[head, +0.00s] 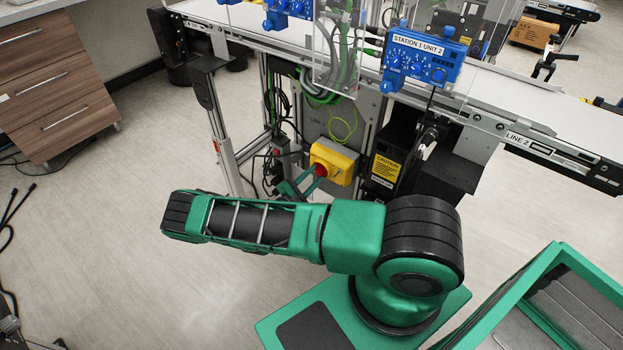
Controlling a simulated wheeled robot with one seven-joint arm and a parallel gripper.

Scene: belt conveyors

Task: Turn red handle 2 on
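The red handle (320,163) sits on the left face of a yellow switch box (341,158). The box is mounted on the grey panel under the conveyor. My gripper (304,180) is at the handle's lower left, its green fingers reaching up toward it. My own arm hides the gripper's base, and the fingers cover part of the handle. I cannot tell whether the fingers touch the handle or how far apart they are. The handle's exact angle is too small to read.
The conveyor (478,100), marked LINE 2, runs above the switch box. A blue control unit (423,60) labelled STATION 1 UNIT 2 hangs on its side. Cables and a black box with a caution label (385,170) flank the switch. Wooden drawers (55,85) stand left.

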